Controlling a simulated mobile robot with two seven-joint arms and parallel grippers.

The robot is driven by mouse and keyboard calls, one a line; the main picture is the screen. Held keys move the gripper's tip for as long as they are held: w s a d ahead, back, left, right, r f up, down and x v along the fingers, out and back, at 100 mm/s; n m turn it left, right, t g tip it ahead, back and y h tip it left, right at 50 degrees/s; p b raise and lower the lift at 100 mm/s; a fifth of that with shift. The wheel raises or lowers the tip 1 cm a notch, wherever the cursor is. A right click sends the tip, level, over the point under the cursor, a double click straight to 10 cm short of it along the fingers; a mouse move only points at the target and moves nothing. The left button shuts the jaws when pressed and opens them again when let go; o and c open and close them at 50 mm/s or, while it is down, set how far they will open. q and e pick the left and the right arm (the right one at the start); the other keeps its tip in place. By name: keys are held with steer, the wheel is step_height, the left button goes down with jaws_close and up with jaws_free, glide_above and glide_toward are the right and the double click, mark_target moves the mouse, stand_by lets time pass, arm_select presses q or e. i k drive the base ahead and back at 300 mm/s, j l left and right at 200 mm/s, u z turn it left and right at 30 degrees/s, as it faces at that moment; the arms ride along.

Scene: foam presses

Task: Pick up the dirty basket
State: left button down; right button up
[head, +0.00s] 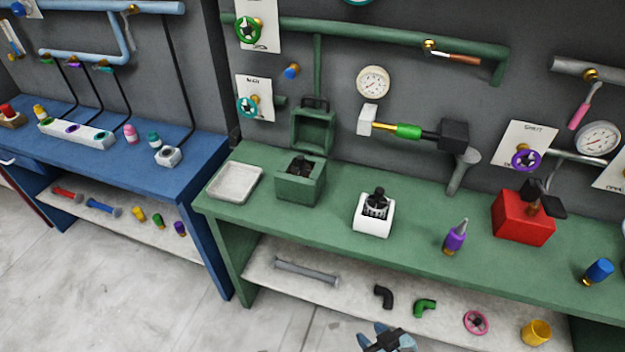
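No label marks a dirty basket. A white container (373,228) on the green bench holds a dark, slotted insert with a black knob on top, which may be the basket (376,205). Left of it, an open green box (301,190) holds dark contents that I cannot make out. A green lid-like frame (313,131) stands upright behind that box. My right gripper (388,338) is at the bottom edge, in front of and below the bench, partly cut off. Its blue fingers look apart, with nothing seen between them. My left gripper is out of view.
A pale tray (235,183) lies at the green bench's left end. A purple bottle (455,237) and a red box (523,217) stand to the right. Gauges and pipes line the wall. The lower shelf (345,290) holds loose fittings. A blue bench (190,186) stands at left.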

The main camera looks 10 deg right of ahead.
mark_target(301, 168)
steer(key=k+l+u, duration=0.1)
steer(key=l, duration=0.35)
steer(key=k+l+u, duration=0.1)
steer(key=l, duration=0.35)
steer(key=k+l+u, duration=0.15)
steer(key=k+l, duration=0.15)
steer(key=k+l+u, duration=0.1)
steer(key=l, duration=0.4)
steer(key=k, duration=0.1)
